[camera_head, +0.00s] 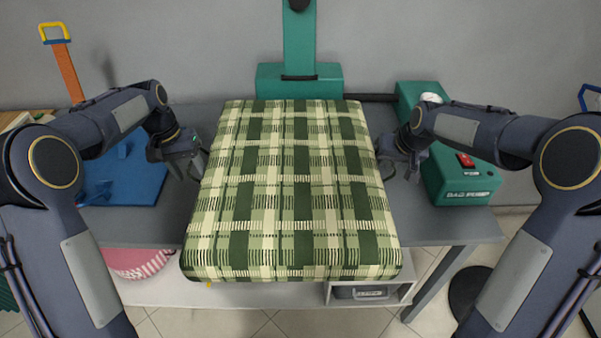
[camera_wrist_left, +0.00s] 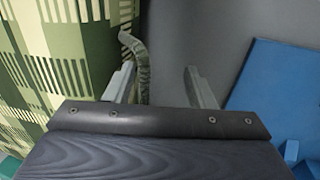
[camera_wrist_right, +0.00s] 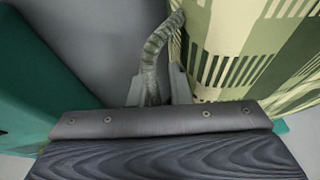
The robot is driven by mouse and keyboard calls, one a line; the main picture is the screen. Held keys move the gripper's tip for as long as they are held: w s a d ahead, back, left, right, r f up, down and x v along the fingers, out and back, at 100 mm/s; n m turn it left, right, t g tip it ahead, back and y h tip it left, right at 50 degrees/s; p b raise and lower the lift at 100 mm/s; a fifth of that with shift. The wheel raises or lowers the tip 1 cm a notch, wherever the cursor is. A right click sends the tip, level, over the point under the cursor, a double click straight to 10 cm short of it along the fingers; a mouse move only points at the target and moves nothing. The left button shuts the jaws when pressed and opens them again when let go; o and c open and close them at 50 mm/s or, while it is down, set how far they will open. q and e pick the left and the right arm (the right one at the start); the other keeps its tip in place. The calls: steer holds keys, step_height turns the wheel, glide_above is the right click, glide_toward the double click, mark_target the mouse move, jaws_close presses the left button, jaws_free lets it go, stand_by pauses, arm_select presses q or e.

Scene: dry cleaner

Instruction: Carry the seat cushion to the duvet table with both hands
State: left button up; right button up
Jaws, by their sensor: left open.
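The seat cushion (camera_head: 295,190), in green and cream plaid, lies flat on the grey table between my two grippers. A strap handle (camera_wrist_left: 137,65) stands out from its left side, and another strap handle (camera_wrist_right: 157,50) from its right side. My left gripper (camera_head: 195,168) is open beside the cushion. In the left wrist view the strap lies between its fingers (camera_wrist_left: 160,88), close to the finger on the cushion side. My right gripper (camera_head: 398,168) is at the right side. In the right wrist view its fingers (camera_wrist_right: 158,88) are close around the strap and appear shut on it.
The grey table (camera_head: 450,225) carries a blue board (camera_head: 135,175) at left and a green pump box (camera_head: 460,178) close to my right gripper. A green stand (camera_head: 300,82) is behind the cushion. A striped pink thing (camera_head: 140,263) is below at left.

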arm_select(q)
step_height(320, 180, up, 8)
steer(key=a, duration=0.1)
arm_select(e)
steer(key=shift+a, duration=0.5)
arm_select(q)
steer(key=shift+w+f, duration=0.1)
